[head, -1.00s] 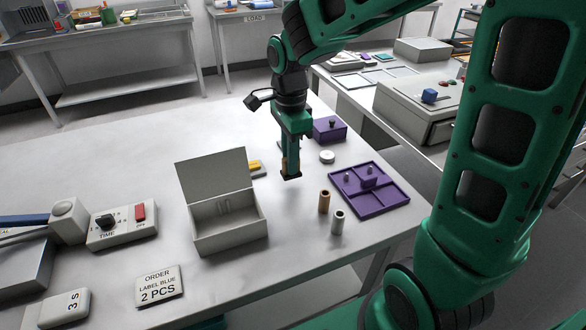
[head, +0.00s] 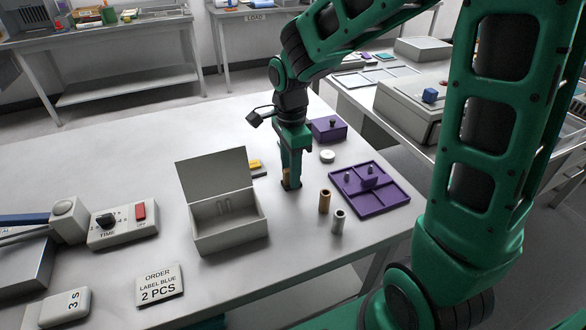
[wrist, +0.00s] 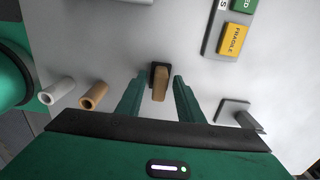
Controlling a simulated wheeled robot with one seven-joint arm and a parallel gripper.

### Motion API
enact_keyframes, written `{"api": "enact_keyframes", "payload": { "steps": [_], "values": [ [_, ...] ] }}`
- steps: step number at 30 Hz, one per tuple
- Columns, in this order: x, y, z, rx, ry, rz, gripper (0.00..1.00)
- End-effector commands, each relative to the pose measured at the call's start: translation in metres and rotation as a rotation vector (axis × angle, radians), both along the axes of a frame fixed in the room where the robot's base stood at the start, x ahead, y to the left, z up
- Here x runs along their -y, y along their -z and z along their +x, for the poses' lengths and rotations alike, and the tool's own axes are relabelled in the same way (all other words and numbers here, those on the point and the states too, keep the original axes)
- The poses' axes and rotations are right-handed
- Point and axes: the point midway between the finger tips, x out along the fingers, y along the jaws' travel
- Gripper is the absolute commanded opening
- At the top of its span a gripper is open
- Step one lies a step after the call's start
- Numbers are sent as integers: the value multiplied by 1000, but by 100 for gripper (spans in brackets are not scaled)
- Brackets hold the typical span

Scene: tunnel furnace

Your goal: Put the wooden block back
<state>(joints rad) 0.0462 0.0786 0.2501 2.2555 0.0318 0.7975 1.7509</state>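The wooden block (wrist: 161,88) is tan with a dark end. In the wrist view it stands between my gripper's two fingers (wrist: 158,95), with a gap visible on each side. In the head view my gripper (head: 291,185) is low at the table top, and a small part of the wooden block (head: 286,174) shows beside the fingers. My gripper looks open around the block. The fingers hide much of the block in the head view. The dark end seems to be at the table surface.
A brown cylinder (head: 324,201) and a grey cylinder (head: 338,222) stand close by on the right. A purple compartment tray (head: 383,199), a white disc (head: 327,156) and a purple box (head: 327,129) lie beyond.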

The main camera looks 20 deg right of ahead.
Motion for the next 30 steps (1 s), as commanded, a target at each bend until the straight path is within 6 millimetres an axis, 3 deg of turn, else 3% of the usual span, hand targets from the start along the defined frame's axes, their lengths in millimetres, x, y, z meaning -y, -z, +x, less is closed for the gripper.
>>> {"api": "enact_keyframes", "payload": {
  "steps": [7, 21, 30],
  "values": [
    [0, -18, 1, 4, 1, 0, 34],
    [0, -104, 1, 4, 2, 0, 34],
    [0, -122, 0, 0, 0, 0, 34]
  ]
}}
